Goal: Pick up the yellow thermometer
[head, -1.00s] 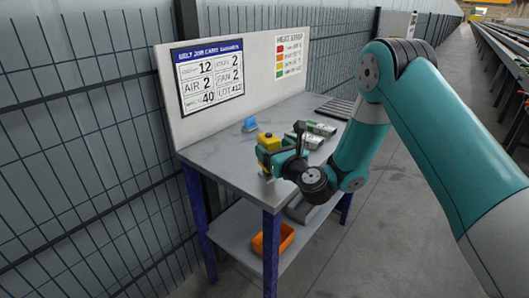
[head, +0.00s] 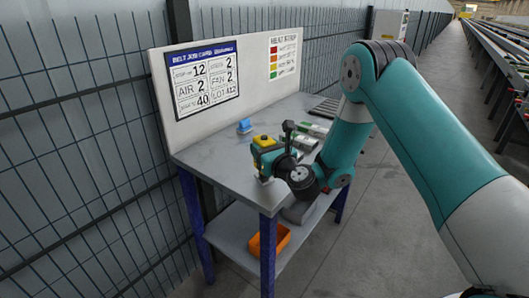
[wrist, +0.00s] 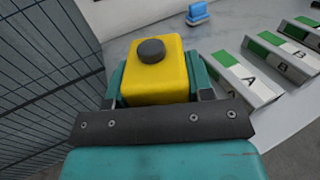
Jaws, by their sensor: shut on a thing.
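The yellow thermometer (wrist: 155,82) is a boxy yellow body with a dark round knob on top. In the wrist view it sits between the two teal fingers of my gripper (wrist: 158,92), which is shut on it. In the head view the thermometer (head: 263,141) shows at the near left part of the table, with my gripper (head: 265,158) around it. I cannot tell whether its base touches the tabletop, as its lower part is hidden by the gripper.
The grey table (head: 213,158) has a back board with a job card (head: 204,78) and a colour chart. A blue object (head: 244,126) and several green-and-white lettered blocks (wrist: 243,77) stand on it. An orange bin (head: 270,243) is on the lower shelf. A wire fence is at left.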

